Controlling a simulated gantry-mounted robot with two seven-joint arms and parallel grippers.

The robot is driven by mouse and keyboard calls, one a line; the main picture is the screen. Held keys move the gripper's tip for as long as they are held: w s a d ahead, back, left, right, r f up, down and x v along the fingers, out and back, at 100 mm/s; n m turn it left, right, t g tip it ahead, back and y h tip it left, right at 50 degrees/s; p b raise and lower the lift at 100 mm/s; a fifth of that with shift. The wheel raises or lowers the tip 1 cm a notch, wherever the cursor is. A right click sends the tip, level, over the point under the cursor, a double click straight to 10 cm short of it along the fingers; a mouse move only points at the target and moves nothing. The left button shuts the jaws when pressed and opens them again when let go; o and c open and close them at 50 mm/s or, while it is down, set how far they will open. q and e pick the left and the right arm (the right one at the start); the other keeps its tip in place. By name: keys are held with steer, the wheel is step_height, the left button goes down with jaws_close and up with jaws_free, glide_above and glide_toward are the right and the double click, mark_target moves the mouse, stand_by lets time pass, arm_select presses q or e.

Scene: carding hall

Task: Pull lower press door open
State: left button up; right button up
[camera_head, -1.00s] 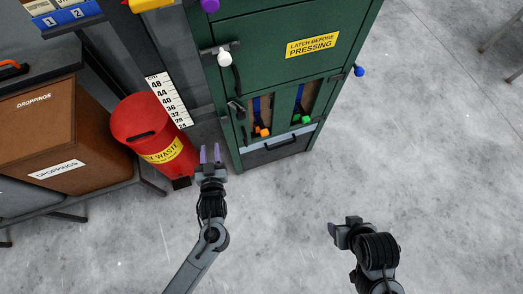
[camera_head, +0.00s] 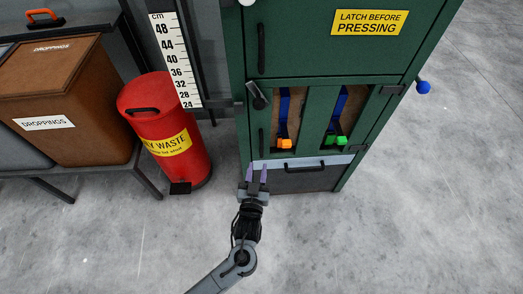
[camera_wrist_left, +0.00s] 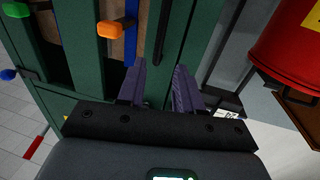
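The lower press door (camera_head: 310,118) is a green panel on the press front, with two tall slots. It looks closed. Its black vertical bar handle (camera_head: 262,140) is at its left edge; a dark latch lever (camera_head: 257,96) sits above it. My left gripper (camera_head: 256,171) is below the handle in the head view, fingers up, open and empty. In the left wrist view, the handle (camera_wrist_left: 162,32) lies beyond and between the open fingertips (camera_wrist_left: 159,67), apart from them as far as I can tell. My right gripper is out of view.
An orange clip (camera_head: 284,144) and a green clip (camera_head: 335,140) hang on blue straps in the slots. A dark drawer (camera_head: 290,180) is below the door. A red waste bin (camera_head: 153,120) stands to the left. Floor in front is clear.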

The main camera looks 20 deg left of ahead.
mark_target(261, 147)
arm_select(q)
steer(key=b+x, duration=0.4)
steer(key=x, duration=0.4)
steer(key=shift+w+f, duration=0.1)
steer(key=shift+w, duration=0.2)
steer(key=shift+w+a+b, duration=0.15)
steer(key=shift+w+b, duration=0.35)
steer(key=shift+w, duration=0.15)
steer(key=shift+w+a, duration=0.1)
steer(key=shift+w, duration=0.15)
jaws_close()
